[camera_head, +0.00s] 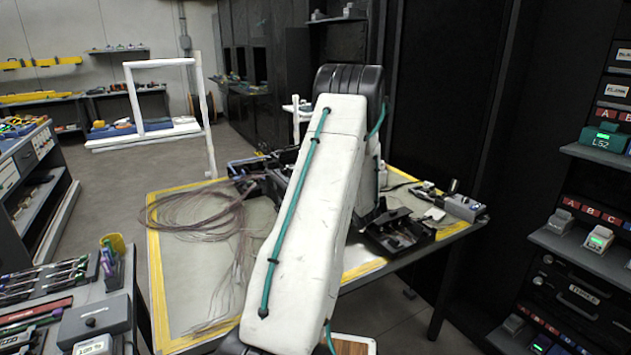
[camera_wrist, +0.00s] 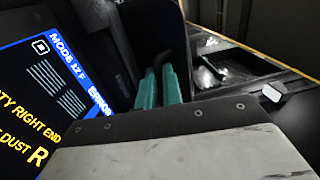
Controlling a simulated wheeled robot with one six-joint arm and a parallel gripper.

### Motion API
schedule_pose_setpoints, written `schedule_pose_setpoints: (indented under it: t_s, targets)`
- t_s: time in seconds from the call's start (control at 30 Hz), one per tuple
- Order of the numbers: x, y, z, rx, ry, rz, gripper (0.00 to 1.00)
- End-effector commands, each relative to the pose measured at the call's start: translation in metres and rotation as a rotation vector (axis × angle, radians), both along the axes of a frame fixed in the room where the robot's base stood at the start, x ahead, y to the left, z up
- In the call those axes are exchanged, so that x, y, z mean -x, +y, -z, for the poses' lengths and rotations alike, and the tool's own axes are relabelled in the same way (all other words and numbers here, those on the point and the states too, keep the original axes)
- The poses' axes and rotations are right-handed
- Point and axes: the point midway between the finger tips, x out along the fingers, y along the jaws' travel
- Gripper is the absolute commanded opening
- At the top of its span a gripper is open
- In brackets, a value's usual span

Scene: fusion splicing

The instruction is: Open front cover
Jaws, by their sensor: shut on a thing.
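In the wrist view my gripper (camera_wrist: 160,80) shows as two teal fingers close together at the centre. They are shut against a black part that I take to be the front cover (camera_wrist: 152,28) of the splicer. The cover's dark panel rises behind and above the fingertips, and the exact grip point is hard to see. The splicer's screen (camera_wrist: 55,95) is at the left, lit, with yellow text about a dirty right end and dust. In the head view my white arm hides the gripper and most of the splicer.
The work table (camera_head: 165,262) has a yellow-edged mat. A coil of thin fibre (camera_head: 200,215) lies at its left. Black trays (camera_head: 400,232) and a small grey device (camera_head: 463,207) are at the right. A shelf rack (camera_head: 590,250) stands at the far right.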

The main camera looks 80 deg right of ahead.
Motion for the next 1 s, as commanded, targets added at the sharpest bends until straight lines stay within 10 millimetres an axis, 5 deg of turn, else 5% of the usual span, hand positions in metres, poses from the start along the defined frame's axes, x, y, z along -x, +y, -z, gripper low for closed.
schedule_pose_setpoints:
  t_s: [0.4, 0.43, 0.5, 1.0]
  targets:
    - [0.005, 0.003, 0.013, -0.024, 0.001, 0.008, 0.0]
    - [0.005, 0.003, 0.013, -0.024, 0.001, 0.008, 0.16]
    - [0.005, 0.003, 0.013, -0.023, 0.0, 0.008, 0.3]
    - [0.012, 0.014, 0.009, -0.012, -0.001, 0.003, 0.3]
